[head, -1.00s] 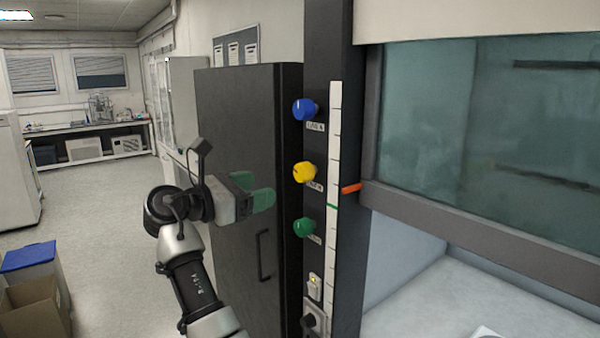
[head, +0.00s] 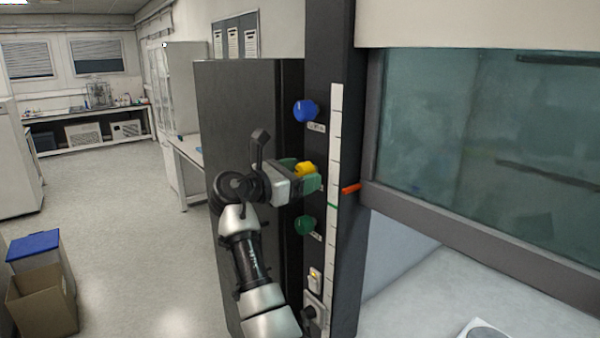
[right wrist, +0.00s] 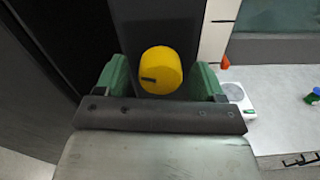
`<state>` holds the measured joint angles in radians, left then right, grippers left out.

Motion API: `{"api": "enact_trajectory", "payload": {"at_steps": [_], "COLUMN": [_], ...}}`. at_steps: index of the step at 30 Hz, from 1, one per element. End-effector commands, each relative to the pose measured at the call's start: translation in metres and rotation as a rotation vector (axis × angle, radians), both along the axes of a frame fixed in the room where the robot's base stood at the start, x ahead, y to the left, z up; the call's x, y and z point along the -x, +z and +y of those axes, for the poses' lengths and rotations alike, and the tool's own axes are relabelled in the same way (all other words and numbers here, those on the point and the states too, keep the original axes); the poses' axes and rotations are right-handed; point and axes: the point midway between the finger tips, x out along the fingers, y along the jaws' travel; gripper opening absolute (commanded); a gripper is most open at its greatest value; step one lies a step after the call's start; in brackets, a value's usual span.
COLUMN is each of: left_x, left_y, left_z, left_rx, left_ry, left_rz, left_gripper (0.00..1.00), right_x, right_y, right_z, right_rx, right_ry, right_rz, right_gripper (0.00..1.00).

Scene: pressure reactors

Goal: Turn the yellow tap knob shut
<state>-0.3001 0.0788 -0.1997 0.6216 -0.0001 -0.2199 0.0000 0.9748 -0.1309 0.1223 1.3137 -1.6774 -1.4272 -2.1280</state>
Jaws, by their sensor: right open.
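The yellow tap knob (head: 305,169) is on the dark post of the fume hood, between a blue knob (head: 305,110) above and a green knob (head: 305,225) below. My right gripper (head: 302,175) is at the yellow knob, with its green fingers open on either side of it and partly hiding it. In the right wrist view, the yellow knob (right wrist: 161,70) sits between the two green fingertips (right wrist: 160,80), with a gap to each. A short dark mark on its face lies nearly level. My left gripper is out of view.
The hood's glass sash (head: 470,130) is right of the post, with an orange pointer (head: 351,188) by the white scale strip (head: 334,250). A dark cabinet (head: 235,100) stands behind my arm. A switch (head: 315,280) is lower on the post. A cardboard box (head: 42,300) lies at lower left.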

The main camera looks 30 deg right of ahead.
Motion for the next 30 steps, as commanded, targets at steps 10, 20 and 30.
{"api": "enact_trajectory", "payload": {"at_steps": [10,20,30], "left_x": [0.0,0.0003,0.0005], "left_y": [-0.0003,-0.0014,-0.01], "left_z": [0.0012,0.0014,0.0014], "left_rx": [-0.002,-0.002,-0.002], "left_ry": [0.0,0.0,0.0], "left_rz": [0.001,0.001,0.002], "left_gripper": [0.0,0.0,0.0], "right_x": [-0.0001,-0.0002,-0.0005], "right_y": [-0.0003,-0.0003,-0.0007], "right_z": [0.0005,0.0006,0.0006], "right_rx": [0.0,-0.001,-0.015], "right_ry": [0.0,0.001,0.001], "right_rz": [0.001,-0.018,-0.201], "right_gripper": [0.34,0.2,0.2]}}
